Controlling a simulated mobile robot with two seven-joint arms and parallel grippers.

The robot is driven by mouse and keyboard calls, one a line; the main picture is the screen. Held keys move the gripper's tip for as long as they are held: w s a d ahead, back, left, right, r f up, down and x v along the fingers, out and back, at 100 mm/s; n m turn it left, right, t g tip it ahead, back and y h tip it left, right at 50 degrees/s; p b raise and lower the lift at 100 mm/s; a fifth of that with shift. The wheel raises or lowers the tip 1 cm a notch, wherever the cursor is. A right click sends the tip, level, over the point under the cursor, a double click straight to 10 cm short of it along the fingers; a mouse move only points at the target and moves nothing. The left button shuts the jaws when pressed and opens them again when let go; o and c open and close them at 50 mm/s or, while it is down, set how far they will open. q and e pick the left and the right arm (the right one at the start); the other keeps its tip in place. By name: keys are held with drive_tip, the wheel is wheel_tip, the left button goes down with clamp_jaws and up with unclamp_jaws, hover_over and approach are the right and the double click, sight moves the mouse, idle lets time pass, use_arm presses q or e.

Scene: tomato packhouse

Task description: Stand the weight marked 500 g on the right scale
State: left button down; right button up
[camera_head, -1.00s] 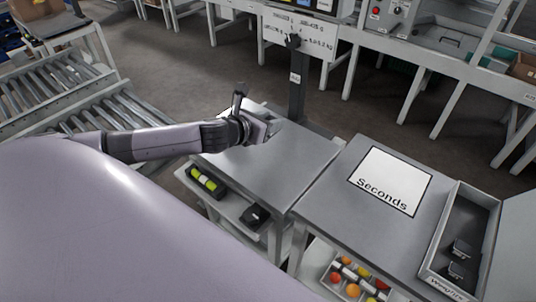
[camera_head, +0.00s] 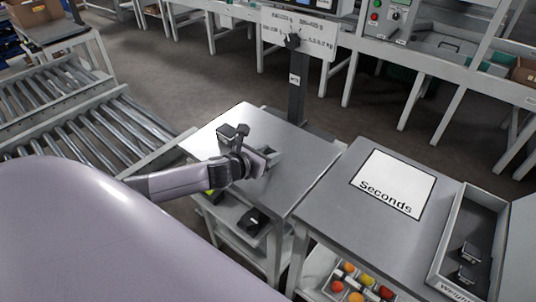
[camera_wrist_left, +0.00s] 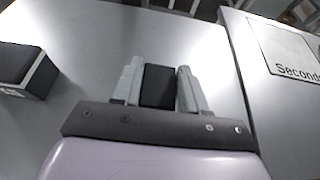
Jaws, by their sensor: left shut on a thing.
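My left gripper (camera_head: 268,158) is low over the left grey table. In the left wrist view its two fingers are shut on a black block (camera_wrist_left: 158,87). No marking shows on the face in view. I cannot tell whether the block touches the tabletop. A second dark block (camera_wrist_left: 22,72) with a pale marked side stands on the surface to the left of the fingers; the marking is not readable. Several dark weights, one of them here (camera_head: 470,252), lie in the weights tray (camera_head: 446,232) at the right. I cannot tell which thing is the right scale. My right gripper is out of view.
The grey table (camera_head: 318,156) has clear surface right of my gripper. The right table (camera_head: 340,205) bears a "Seconds" mat (camera_head: 395,180). Tomatoes sit on a shelf below. Roller conveyors (camera_head: 80,130) are at left.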

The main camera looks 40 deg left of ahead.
use_arm(q)
drive_tip(key=c, duration=1)
unclamp_jaws()
drive_tip(key=shift+f, duration=0.15)
drive_tip(key=o, duration=0.4)
drive_tip(key=shift+r, duration=0.2)
drive_tip(key=p+v, duration=0.1)
drive_tip(key=v, duration=0.8)
drive_tip(key=shift+s, duration=0.3)
drive_tip(key=shift+v, duration=1.25)
